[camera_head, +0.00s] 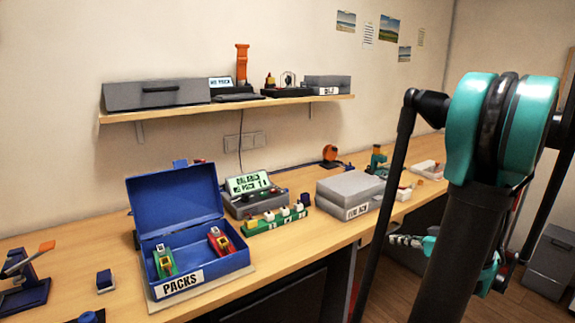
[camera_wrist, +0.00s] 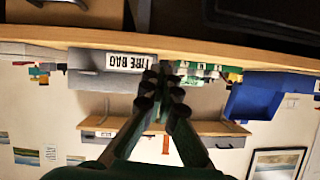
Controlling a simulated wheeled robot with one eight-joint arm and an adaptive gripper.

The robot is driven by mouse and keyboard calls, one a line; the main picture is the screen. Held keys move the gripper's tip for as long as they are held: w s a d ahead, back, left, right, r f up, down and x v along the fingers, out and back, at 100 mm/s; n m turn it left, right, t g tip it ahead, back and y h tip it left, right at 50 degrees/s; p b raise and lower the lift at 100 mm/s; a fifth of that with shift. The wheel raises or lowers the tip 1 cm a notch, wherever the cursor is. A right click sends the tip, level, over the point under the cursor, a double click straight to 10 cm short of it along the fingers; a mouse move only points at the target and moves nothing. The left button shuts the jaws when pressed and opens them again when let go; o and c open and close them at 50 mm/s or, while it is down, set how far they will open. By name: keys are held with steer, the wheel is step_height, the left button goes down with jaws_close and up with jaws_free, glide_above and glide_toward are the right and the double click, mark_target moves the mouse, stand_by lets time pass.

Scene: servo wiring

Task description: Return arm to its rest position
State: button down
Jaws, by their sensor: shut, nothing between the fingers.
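My arm stands folded at the right of the head view, with a teal and black joint at its top. My gripper (camera_wrist: 160,78) shows in the wrist view with its dark fingers drawn together and nothing between them. In the head view the gripper (camera_head: 402,240) is partly hidden behind my arm, low and in front of the bench edge. It is apart from the bench items. The wrist view looks upside down at the bench and shelf.
The wooden bench (camera_head: 105,240) runs along the wall. On it are an open blue PACKS box (camera_head: 180,200) with red and green packs, a green strip (camera_head: 275,222) and a grey FIRE BAG case (camera_head: 350,190). A shelf (camera_head: 225,107) hangs above. Floor shows at right.

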steer(key=s+a+f+m+g+h, duration=0.1)
steer(key=s+a+f+g, duration=0.15)
steer(key=a, duration=0.35)
steer(key=s+a+f+m+g+h, duration=0.1)
steer(key=a+f+g, duration=0.15)
steer(key=a, duration=0.25)
steer(key=s+a+f+m+h, duration=0.2)
steer(key=s+h, duration=0.1)
steer(key=s, duration=0.2)
steer(key=s+a+f+m+g+h, duration=0.1)
steer(key=s+a+f+m+h, duration=0.1)
steer(key=s, duration=0.3)
steer(key=shift+s+f+g+h, duration=0.3)
steer(key=shift+f+h, duration=0.2)
steer(key=shift+f, duration=0.3)
steer(key=shift+a, duration=0.1)
